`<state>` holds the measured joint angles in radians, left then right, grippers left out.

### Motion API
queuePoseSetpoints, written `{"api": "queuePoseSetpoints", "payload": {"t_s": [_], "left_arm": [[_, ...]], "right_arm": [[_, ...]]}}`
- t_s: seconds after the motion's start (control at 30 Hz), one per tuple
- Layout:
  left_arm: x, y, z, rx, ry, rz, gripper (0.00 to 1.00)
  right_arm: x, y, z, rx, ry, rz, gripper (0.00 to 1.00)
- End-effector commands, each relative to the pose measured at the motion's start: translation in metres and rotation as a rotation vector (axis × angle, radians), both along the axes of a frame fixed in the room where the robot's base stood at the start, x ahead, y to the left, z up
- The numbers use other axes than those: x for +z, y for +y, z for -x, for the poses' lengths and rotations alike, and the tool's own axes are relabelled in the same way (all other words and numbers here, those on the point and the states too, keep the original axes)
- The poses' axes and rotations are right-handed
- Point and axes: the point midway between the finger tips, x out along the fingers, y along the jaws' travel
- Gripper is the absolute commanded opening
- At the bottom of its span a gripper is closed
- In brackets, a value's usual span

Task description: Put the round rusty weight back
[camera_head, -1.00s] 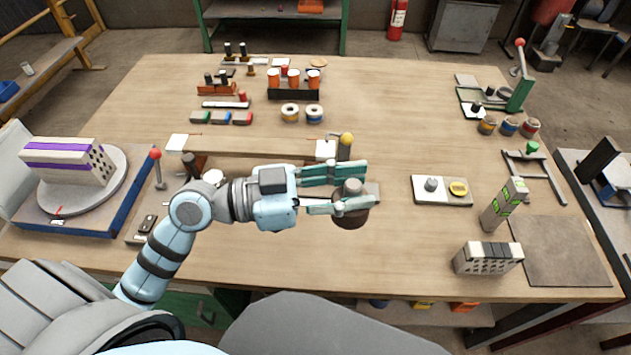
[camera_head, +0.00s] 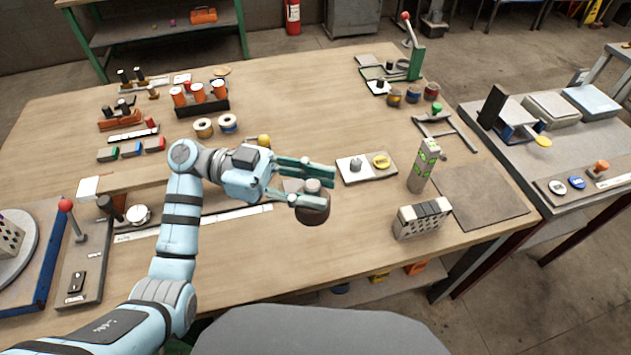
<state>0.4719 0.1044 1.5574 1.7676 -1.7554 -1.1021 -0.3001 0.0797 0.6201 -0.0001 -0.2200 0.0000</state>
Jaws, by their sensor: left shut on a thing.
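The round rusty weight (camera_head: 313,212) is a dark brown, rounded body with a grey knob on top. My left gripper (camera_head: 314,189) has its green fingers shut on the knob, one on each side. The weight hangs upright near the middle front of the table. The fingers partly hide the top of the weight. A pale plate (camera_head: 345,181) with a small grey knobbed piece (camera_head: 356,165) and a yellow disc (camera_head: 381,161) lies to the right of and behind the weight. My right gripper is not in view.
A green-marked hollow block (camera_head: 423,170) stands upright on the right, and another hollow block (camera_head: 423,218) lies in front of it. A dark mat (camera_head: 480,198) covers the right corner. The wooden table (camera_head: 270,262) is clear in front of the weight.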

Motion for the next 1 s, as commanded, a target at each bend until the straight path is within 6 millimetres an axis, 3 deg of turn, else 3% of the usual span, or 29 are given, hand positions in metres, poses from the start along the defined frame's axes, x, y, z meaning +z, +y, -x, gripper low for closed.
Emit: {"api": "queuePoseSetpoints", "payload": {"t_s": [0.27,0.53,0.8,1.0], "left_arm": [[0.002,0.015,0.004,-0.216,-0.002,0.004,0.00],[0.009,0.011,-0.007,-0.168,-0.004,0.003,0.00],[0.060,0.006,-0.045,0.052,-0.008,0.003,0.00],[0.097,0.031,-0.070,0.278,-0.007,0.000,0.00]], "right_arm": [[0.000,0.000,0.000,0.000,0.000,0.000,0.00],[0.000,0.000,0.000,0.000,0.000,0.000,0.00],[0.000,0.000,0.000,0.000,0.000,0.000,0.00],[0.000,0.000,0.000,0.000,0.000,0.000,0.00]]}}
